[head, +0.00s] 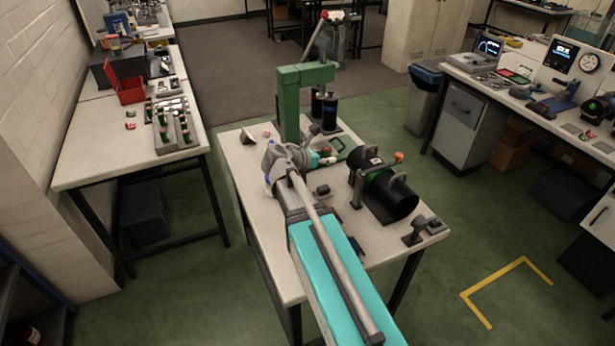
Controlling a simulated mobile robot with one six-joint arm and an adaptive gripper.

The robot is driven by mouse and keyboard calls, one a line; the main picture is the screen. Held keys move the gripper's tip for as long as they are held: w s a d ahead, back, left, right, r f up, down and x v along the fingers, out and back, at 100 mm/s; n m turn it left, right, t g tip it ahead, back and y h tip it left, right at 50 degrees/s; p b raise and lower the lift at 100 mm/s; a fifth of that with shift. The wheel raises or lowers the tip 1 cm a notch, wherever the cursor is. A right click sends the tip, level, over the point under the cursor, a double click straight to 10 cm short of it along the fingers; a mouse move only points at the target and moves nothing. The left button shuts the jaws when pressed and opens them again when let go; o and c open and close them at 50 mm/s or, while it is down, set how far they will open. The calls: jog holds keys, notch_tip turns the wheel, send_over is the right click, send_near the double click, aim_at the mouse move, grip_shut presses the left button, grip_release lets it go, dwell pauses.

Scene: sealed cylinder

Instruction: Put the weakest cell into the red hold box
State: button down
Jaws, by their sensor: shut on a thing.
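My arm reaches over the middle table, and its wrist end shows beyond the grey elbow. My gripper (328,160) is small here, low over the table near the green press. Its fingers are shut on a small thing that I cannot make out. An open red box (126,90), its lid raised, stands on the left table. Several dark cells with green and red marks stand in a grey rack (178,136) in front of it. Another small red and green piece (130,126) lies left of the rack. No charge readings on the cells are legible.
A green press (290,100) with a raised lever stands at the middle table's back. A black cylinder (392,197) lies in a clamp on its right. A right bench (480,78) carries gauges and small trays. Green floor separates left and middle tables.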

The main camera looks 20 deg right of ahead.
jog(key=a+f+g+b, duration=0.1)
jog(key=a+f+b, duration=0.2)
jog(key=f+b, duration=0.3)
jog(key=shift+f+m+b, duration=0.25)
jog(key=shift+m+b, duration=0.05)
jog(key=shift+m, duration=0.1)
dwell(0.4)
jog(key=b+x, duration=0.2)
jog(key=x, duration=0.2)
jog(key=f+b+x, duration=0.1)
jog(key=b+x, duration=0.2)
jog(key=x, duration=0.2)
jog(key=a+f+b+x, duration=0.1)
jog(key=b+x, duration=0.2)
jog(key=x, duration=0.2)
jog(key=shift+s+f, duration=0.15)
jog(key=shift+f, duration=0.1)
jog(key=shift+d+f+b, duration=0.45)
jog(key=shift+d+b, duration=0.05)
jog(key=shift+d, duration=0.1)
